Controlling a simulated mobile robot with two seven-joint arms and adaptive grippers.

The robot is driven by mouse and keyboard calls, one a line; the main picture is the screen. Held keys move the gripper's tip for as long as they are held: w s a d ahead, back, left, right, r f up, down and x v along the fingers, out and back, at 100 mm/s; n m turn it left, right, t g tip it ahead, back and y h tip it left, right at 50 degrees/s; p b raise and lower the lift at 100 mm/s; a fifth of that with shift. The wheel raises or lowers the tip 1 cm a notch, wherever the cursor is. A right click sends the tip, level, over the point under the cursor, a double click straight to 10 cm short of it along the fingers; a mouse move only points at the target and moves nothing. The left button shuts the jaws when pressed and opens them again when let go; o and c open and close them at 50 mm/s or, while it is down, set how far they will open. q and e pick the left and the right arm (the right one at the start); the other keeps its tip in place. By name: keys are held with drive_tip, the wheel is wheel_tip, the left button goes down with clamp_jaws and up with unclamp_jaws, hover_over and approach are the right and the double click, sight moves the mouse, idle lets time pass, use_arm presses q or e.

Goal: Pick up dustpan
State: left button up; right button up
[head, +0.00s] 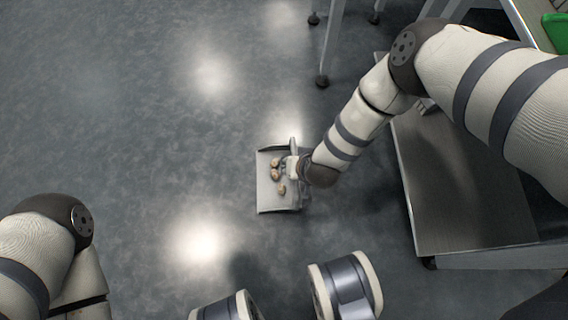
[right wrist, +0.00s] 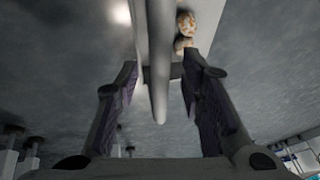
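A light grey dustpan (head: 265,197) lies on the floor near the middle of the head view, with several brown dates (head: 275,175) in it. My right gripper (head: 294,168) reaches down to the dustpan's right side, and the arm hides part of that edge. In the right wrist view, the dustpan's handle (right wrist: 158,65) runs between the two fingers of my right gripper (right wrist: 160,78). The fingers are apart, with a visible gap on each side of the handle. Dates (right wrist: 185,28) show beyond the right fingertip. My left arm shows at the lower left, but its gripper is out of frame.
A grey-topped low platform (head: 455,195) stands to the right of the dustpan, under my right arm. A wheeled metal frame (head: 330,45) stands at the top, and a green item (head: 557,30) shows at the upper right. The floor (head: 130,120) left of the dustpan is clear.

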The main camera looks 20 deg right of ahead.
drive_tip(key=shift+r, duration=0.1)
drive_tip(key=shift+f, duration=0.3)
idle(0.4)
clamp_jaws()
